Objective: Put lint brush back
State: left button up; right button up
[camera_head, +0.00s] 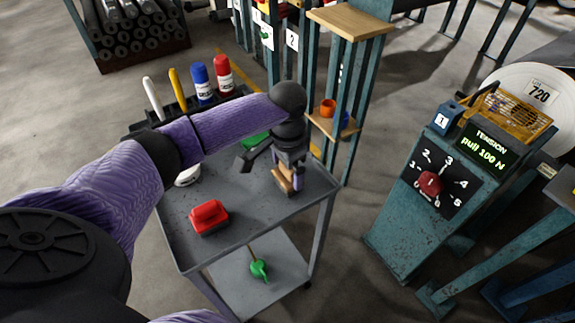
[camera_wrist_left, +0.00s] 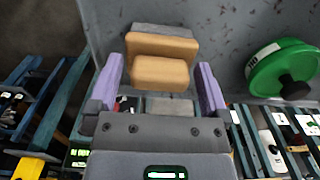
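The brush (camera_head: 283,179), with a tan wooden body and handle, is at the right side of the grey cart top. In the left wrist view the brush (camera_wrist_left: 160,72) shows a grey part along its far edge. My left gripper (camera_head: 291,184) is over it, pointing down. In the wrist view the purple fingers of the left gripper (camera_wrist_left: 158,92) stand on either side of the handle, with narrow gaps showing, so it looks open around the brush. My right gripper is not in view.
A red block-shaped tool (camera_head: 209,216) lies on the cart (camera_head: 240,235). A green round item (camera_wrist_left: 284,68) lies right of the brush. A teal shelf stand (camera_head: 350,22) stands behind the cart.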

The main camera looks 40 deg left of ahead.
pick_arm(q)
jog(key=shift+r+p, duration=2.95)
jog(key=shift+r, duration=3.15)
jog(key=s+d+f+t+h, duration=0.2)
jog(key=s+d+f, duration=1.05)
jog(key=s, duration=0.25)
jog(key=s+a+r+n+y, duration=0.2)
jog(key=s+a+n, duration=0.1)
jog(key=s, duration=0.5)
notch_tip(320, 180, down, 10)
jog(key=s+p, duration=0.2)
jog(key=p, duration=0.6)
jog(key=s+a+f+p, duration=0.1)
jog(key=s+p, duration=0.2)
jog(key=s, duration=0.3)
jog(key=s+a+f+m+g+p, duration=0.1)
jog(key=s+f+p, duration=0.1)
jog(key=s, duration=0.3)
jog(key=shift+s+a+f+p, duration=0.25)
jog(key=shift+s+p, duration=0.15)
jog(key=shift+p, duration=0.4)
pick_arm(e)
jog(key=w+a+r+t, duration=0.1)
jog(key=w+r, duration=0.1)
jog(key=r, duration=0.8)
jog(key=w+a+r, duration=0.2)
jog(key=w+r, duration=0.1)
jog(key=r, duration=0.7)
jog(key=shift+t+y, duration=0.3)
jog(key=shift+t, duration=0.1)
